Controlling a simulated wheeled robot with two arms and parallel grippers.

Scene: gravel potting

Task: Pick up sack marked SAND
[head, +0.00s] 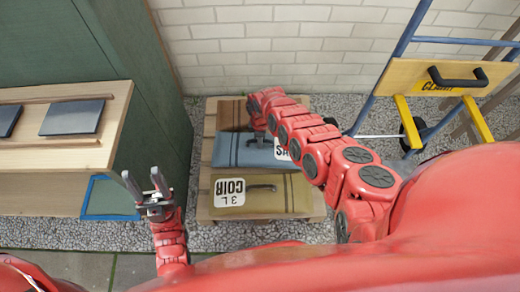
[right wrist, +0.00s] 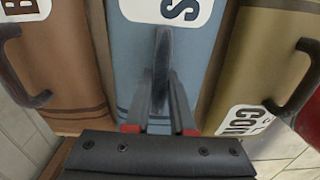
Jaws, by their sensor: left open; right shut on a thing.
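The blue sack (head: 232,152) lies on a wooden pallet (head: 204,205), in the middle of three sacks. The sack appears to rest on the pallet. My left gripper (head: 144,178) is open and empty, left of the pallet.
An olive sack marked COIR (head: 285,201) lies nearer, and a brown sack (head: 231,114) lies behind. A wooden bench (head: 100,145) with dark plates stands at left. A blue-framed trolley (head: 385,82) stands at right. A brick wall (head: 270,45) closes the back.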

